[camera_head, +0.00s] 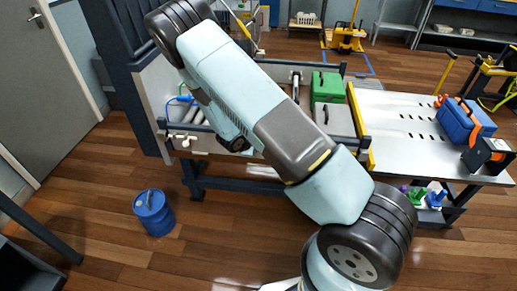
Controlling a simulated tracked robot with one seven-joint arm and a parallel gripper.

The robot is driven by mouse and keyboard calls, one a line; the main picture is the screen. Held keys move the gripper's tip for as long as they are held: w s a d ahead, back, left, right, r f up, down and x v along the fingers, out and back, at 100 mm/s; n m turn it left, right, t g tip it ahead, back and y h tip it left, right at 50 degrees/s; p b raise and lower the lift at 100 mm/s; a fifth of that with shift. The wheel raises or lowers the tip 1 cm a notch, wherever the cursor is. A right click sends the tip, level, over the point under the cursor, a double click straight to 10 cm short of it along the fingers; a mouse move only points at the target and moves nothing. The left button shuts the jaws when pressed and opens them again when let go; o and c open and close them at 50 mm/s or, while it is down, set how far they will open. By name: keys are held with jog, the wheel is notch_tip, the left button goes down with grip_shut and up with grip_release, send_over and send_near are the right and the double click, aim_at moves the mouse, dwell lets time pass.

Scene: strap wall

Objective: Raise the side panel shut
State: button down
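A open-topped bay with dark rails (301,65) and a yellow-edged upright end (359,127) stands on a dark-legged bench. A pale grey panel (158,85) stands at its left end. A dark front rail (171,127) with small white fittings runs low along the near side. My arm crosses in front and hides most of this side, so I cannot tell which piece is the side panel or its angle. My gripper's fingers do not show; they are hidden behind the arm or out of frame.
A green case (327,88) and grey case (335,119) sit at the bay's right end; a blue hose (181,98) and pale cylinders lie left. A metal table (405,130) holds a blue toolbox (466,120). A blue drum (154,212) stands on open wooden floor.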

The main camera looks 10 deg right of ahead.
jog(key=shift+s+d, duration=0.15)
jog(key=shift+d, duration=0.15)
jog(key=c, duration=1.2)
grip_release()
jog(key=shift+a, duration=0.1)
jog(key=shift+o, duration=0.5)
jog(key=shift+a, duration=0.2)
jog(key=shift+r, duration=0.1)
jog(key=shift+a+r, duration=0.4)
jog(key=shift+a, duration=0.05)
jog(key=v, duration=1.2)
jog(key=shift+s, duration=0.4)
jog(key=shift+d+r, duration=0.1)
